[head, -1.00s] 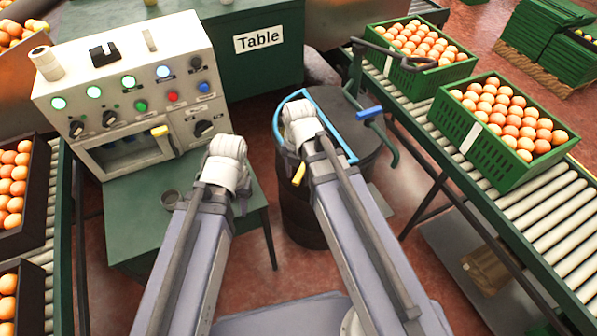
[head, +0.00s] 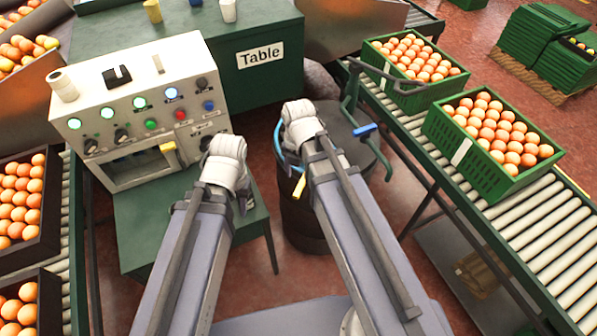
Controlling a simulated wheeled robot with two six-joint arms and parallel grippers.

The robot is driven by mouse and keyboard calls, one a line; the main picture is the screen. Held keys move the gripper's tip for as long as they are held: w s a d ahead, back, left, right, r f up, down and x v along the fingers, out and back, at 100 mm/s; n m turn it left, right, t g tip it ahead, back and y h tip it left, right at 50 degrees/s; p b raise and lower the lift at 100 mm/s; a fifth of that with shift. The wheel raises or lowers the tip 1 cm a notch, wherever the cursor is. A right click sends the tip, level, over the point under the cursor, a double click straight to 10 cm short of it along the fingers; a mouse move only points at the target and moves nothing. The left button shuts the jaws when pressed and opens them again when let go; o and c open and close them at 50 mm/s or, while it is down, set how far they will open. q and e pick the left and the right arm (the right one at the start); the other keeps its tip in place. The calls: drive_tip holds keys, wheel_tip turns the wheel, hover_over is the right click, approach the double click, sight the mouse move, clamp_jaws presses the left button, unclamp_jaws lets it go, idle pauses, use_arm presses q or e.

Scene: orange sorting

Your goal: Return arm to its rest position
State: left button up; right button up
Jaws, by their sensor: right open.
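My left arm (head: 190,245) comes up from the lower left and ends at a white rounded joint (head: 225,160), above the green stand at the front of the control box. My right arm (head: 350,225) comes up from the lower right and ends at a similar white joint (head: 300,125), in front of the dark drum. Both arms are stretched forward side by side, with a gap between them. No gripper fingers show on either arm; whatever lies past or beneath the joints is hidden. I see nothing held.
A control box (head: 130,85) with lit buttons stands on the green stand (head: 140,225). A dark drum (head: 345,125) stands behind my right arm. Green crates of eggs or oranges (head: 470,165) sit on the right roller conveyor (head: 560,245). Dark crates (head: 50,225) stand at left.

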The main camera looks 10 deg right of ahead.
use_arm(q)
drive_tip(key=shift+r, duration=0.2)
use_arm(e)
drive_tip(key=shift+r, duration=0.15)
drive_tip(key=shift+s+a+r+m, duration=0.25)
drive_tip(key=shift+a+r+m, duration=0.05)
drive_tip(key=shift+m, duration=0.5)
use_arm(q)
wheel_tip(320, 180, up, 5)
drive_tip(key=p, duration=0.5)
use_arm(e)
drive_tip(key=s+a+r+m, duration=0.2)
drive_tip(key=s+a+m, duration=0.1)
drive_tip(key=m, duration=0.9)
drive_tip(key=s+a+r+m+h, duration=0.1)
drive_tip(key=s+a+r+m, duration=0.1)
drive_tip(key=m, duration=1)
drive_tip(key=shift+s+a+r, duration=0.3)
drive_tip(key=shift+s+a, duration=0.15)
drive_tip(key=shift+s, duration=0.5)
use_arm(q)
drive_tip(key=shift+d, duration=0.1)
use_arm(e)
drive_tip(key=shift+d, duration=0.1)
